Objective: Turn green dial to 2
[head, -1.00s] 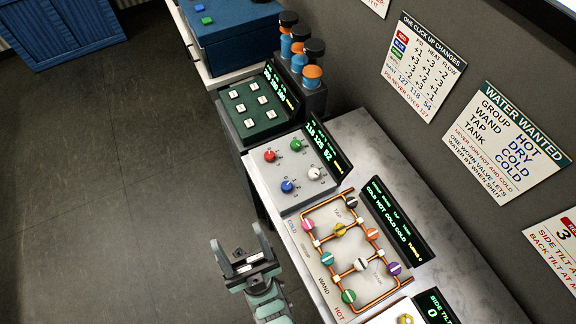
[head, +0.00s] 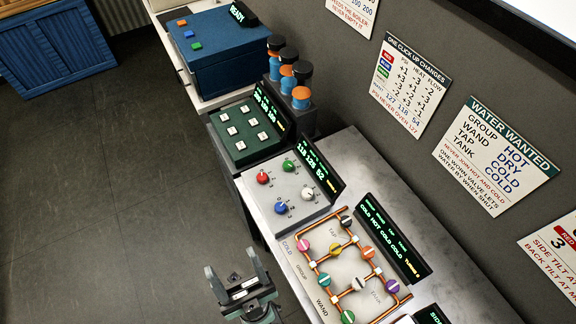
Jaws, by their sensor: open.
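The green dial (head: 289,165) sits at the back of a light grey panel (head: 262,208), close to that panel's black display (head: 321,169). A red dial (head: 263,178), a blue dial (head: 281,208) and a white dial (head: 308,193) share the panel. The small marks around the green dial are too small to read, so its setting cannot be told. The display shows green figures, seemingly 118, 128 and 52. My gripper (head: 231,274) is open and empty, in front of the bench at the bottom of the head view, apart from all the dials.
A pipe board (head: 322,255) with several coloured valves lies nearer on the bench. A dark green button panel (head: 260,150), capped bottles (head: 289,75) and a blue box (head: 225,55) stand beyond the dials. A wall with signs (head: 411,85) bounds the right. The floor at left is clear.

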